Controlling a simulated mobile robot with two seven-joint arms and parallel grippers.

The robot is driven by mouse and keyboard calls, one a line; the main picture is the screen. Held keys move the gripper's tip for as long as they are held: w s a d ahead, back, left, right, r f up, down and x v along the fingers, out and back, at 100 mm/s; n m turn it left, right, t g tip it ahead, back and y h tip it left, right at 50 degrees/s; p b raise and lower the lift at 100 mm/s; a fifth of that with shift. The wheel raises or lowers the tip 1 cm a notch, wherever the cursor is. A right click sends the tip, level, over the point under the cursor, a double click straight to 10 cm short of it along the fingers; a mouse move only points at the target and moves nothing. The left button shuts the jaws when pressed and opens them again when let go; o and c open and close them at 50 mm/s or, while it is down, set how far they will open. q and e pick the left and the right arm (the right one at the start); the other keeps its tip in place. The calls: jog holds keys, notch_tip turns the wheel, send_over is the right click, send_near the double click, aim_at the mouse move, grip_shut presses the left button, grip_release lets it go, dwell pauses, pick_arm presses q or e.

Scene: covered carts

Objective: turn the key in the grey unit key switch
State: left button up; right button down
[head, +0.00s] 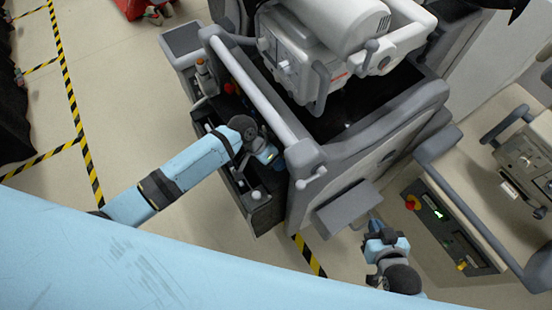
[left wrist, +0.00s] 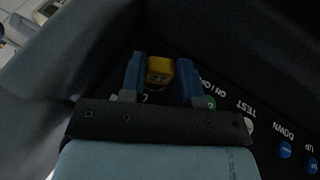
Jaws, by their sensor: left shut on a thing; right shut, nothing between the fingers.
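The grey unit (head: 345,150) stands in the middle of the head view, with a dark control panel (head: 262,205) on its left side. My left gripper (head: 268,155) reaches down to this panel. In the left wrist view its two blue fingers (left wrist: 163,80) are around a small yellow key (left wrist: 158,72), close to the panel's ON/OFF label. The gripper is shut on the key. The switch under the key is hidden by the fingers. My right gripper (head: 376,224) is shut and empty, low in the head view beside the unit's grey flap.
A green button (left wrist: 208,102) and blue UP and DOWN buttons (left wrist: 284,149) lie beside the fingers. A grey wall (left wrist: 60,60) is close on the left of the wrist view. Another cart's panel (head: 440,220) stands at the right. Floor is clear at the left.

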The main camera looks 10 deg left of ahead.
pick_arm(q)
jog(key=shift+w+a+f+g+h+b, duration=0.1)
jog(key=shift+f+g+h+b, duration=0.1)
jog(key=shift+g+h+b, duration=0.25)
jog(key=shift+r+n+g+h, duration=0.15)
jog(key=shift+n+g+h, duration=0.2)
jog(key=shift+h, duration=0.1)
jog(key=shift+f+g+h+b, duration=0.25)
jog(key=shift+g+h+b, duration=0.05)
jog(key=shift+h+b, duration=0.1)
jog(key=shift+w+a+g+h+b, duration=0.1)
jog(key=shift+g+h+b, duration=0.25)
jog(key=shift+h, duration=0.15)
jog(key=shift+r+n, duration=0.15)
jog(key=shift+n, duration=0.1)
